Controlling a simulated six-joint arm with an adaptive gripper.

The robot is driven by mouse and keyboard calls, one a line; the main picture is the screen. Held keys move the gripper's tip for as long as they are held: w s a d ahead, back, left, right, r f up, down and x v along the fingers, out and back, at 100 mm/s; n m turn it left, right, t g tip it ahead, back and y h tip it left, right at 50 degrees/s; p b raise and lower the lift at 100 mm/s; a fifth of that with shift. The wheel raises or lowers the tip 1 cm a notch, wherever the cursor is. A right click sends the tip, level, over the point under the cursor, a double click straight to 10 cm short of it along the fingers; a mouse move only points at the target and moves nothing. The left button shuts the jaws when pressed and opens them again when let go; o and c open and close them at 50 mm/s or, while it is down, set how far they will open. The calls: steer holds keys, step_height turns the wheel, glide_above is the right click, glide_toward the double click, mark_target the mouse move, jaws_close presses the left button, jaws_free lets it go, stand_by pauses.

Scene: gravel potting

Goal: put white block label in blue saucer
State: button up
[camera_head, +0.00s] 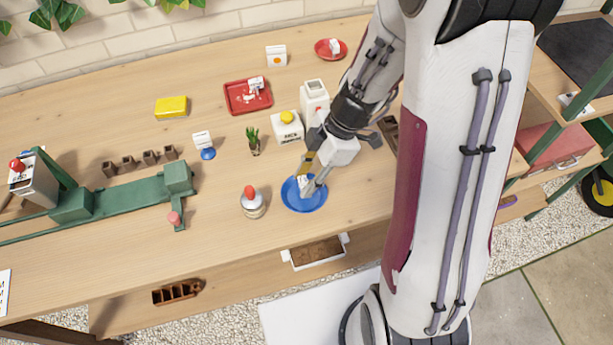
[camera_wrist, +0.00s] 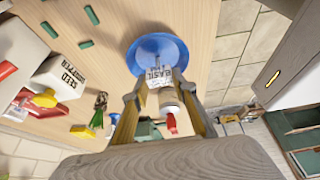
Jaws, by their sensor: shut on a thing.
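The blue saucer (camera_head: 312,205) lies on the bench near its front edge, and it also shows in the wrist view (camera_wrist: 146,45). My gripper (camera_head: 307,184) points down over the saucer and is shut on a white block label (camera_head: 302,180). In the wrist view the white block label (camera_wrist: 158,77) carries dark lettering that looks like "BASIC" and sits between the fingertips of my gripper (camera_wrist: 160,90), in front of the saucer. I cannot tell whether the block touches the saucer. The fingers hide part of the block in the head view.
A red-capped bottle (camera_head: 253,205) stands just left of the saucer. A small plant (camera_head: 254,142) and a white carton with a yellow cap (camera_head: 287,128) stand behind.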

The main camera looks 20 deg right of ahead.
steer(key=shift+f, duration=0.15)
steer(key=o, duration=0.9)
steer(key=shift+c, duration=0.2)
steer(key=v, duration=0.7)
steer(key=shift+r, duration=0.4)
steer(key=shift+d, duration=0.1)
